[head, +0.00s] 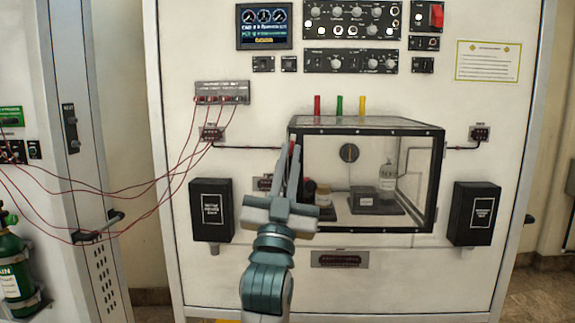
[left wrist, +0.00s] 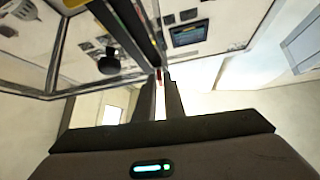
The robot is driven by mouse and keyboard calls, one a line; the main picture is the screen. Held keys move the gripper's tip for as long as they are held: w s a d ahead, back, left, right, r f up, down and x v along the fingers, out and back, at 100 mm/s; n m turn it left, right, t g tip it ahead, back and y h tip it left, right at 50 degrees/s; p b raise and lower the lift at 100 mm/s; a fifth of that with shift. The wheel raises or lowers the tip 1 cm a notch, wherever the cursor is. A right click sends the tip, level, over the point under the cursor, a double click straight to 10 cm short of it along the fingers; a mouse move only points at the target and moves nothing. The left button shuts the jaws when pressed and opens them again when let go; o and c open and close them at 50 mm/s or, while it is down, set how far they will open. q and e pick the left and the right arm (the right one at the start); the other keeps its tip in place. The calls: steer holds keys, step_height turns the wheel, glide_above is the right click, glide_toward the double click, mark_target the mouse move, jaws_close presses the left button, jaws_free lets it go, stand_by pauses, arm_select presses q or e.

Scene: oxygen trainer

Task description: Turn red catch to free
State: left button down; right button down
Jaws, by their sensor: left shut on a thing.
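The red catch (left wrist: 158,74) shows as a small red sliver between the fingertips of my left gripper (left wrist: 160,80) in the left wrist view. In the head view my left gripper (head: 290,160) points upward at the front left edge of the clear black-framed box (head: 370,131). Its two fingers are close together on the catch, which they mostly hide, so its exact turn cannot be told. My right gripper is not in view.
Inside the box stand a bottle (head: 388,177) and small dark items. Red, green and yellow posts (head: 339,106) rise behind its top. Black boxes (head: 211,210) (head: 473,213) hang on both sides. Red cables (head: 150,185) run across the left. Control panels (head: 351,60) sit above.

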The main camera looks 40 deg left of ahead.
arm_select(q)
steer(key=shift+w+d+f+n+g+y+b, duration=0.1)
steer(key=shift+n+g+y, duration=0.2)
steer(key=shift+n+y, duration=0.4)
steer(key=shift+s+r+n+g+y+b, duration=0.15)
steer(key=shift+n+g+y, duration=0.15)
steer(key=shift+n+y, duration=0.4)
steer(key=shift+w+d+f+n+g+y+b, duration=0.15)
steer(key=shift+n+g+y, duration=0.15)
steer(key=shift+n+y, duration=0.4)
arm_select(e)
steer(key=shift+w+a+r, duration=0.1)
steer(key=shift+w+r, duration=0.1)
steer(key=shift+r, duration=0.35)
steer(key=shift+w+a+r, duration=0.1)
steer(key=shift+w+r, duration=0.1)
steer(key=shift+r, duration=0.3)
arm_select(q)
steer(key=shift+a, duration=0.1)
steer(key=c, duration=1.9)
jaws_free()
steer(key=shift+c, duration=0.2)
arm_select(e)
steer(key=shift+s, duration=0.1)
